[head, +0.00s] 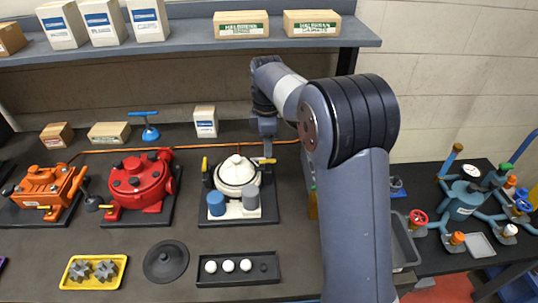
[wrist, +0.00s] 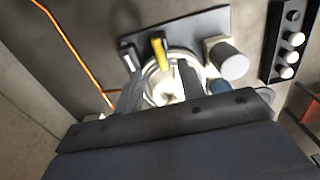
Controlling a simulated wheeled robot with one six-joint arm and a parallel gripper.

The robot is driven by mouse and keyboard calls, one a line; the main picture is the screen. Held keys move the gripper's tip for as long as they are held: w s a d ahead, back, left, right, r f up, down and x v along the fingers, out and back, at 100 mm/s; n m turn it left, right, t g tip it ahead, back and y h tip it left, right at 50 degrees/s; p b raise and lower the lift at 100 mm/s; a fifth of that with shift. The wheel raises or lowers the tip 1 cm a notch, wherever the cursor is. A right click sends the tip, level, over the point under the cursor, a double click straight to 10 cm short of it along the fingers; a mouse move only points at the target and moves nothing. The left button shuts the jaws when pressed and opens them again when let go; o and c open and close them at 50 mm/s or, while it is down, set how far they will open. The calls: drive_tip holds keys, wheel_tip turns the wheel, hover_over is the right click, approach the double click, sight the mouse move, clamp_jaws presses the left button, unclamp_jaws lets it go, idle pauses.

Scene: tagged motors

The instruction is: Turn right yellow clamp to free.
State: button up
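The white machine (head: 238,176) has a domed lid and stands on a dark base plate with a blue cup and a grey cup in front. Its right yellow clamp (head: 264,160) is partly hidden by my gripper (head: 267,150), which comes down from above at the machine's right side. The left yellow clamp (head: 204,164) sits on the opposite side. In the wrist view, the right yellow clamp (wrist: 160,53) shows just past and between the two dark fingers of my gripper (wrist: 158,70). The fingers are apart. I cannot tell whether either one touches the clamp.
A red machine (head: 138,183) and an orange machine (head: 43,187) stand to the left. A tray of white balls (head: 205,279) and a black round lid (head: 166,262) lie in front. A shelf with boxes (head: 190,35) hangs above.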

sight(266, 164)
wheel_tip(266, 164, down, 6)
drive_tip(key=shift+p, duration=0.3)
drive_tip(key=shift+c, duration=0.2)
clamp_jaws()
